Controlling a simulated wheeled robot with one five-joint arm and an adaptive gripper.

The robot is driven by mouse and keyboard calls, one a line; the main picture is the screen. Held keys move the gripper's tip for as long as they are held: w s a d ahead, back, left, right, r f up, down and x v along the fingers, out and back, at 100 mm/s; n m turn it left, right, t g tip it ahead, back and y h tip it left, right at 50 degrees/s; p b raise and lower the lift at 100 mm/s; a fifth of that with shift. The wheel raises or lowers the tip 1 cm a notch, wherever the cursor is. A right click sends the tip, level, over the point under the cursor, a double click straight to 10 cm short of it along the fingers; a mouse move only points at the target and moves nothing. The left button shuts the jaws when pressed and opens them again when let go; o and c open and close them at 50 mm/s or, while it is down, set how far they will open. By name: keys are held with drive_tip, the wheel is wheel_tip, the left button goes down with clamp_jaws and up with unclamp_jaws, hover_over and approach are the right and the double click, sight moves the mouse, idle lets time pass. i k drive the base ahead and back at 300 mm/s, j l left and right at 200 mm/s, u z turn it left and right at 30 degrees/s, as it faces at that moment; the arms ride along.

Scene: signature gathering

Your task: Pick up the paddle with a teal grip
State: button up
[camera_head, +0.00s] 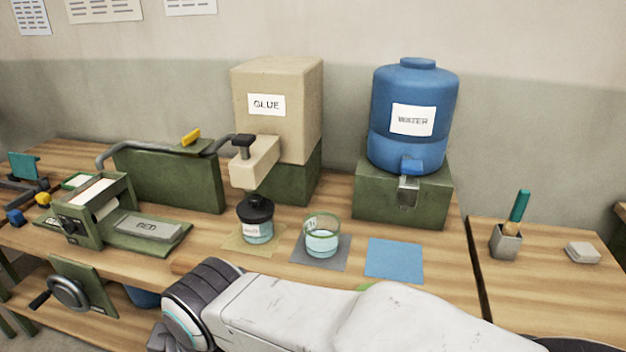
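The paddle with a teal grip (520,206) stands in a small grey square holder (506,242) on the right-hand table. Its teal grip points up and leans slightly right, with a tan part below it. The paddle's lower end is hidden inside the holder. My white and dark arm crosses the bottom of the view, in front of the bench and left of the paddle. The fingers of my gripper are not visible.
A pale block (582,252) lies right of the holder. A gap separates this table from the main bench. The bench bears a blue water tank (409,140), a glue dispenser (277,110), a glass jar (322,236), a dark-lidded jar (257,220) and a blue sheet (394,260).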

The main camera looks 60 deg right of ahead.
sight(511, 225)
drive_tip(key=z, duration=3.3)
drive_tip(key=i+l+u, duration=0.15)
drive_tip(key=l+u, duration=0.15)
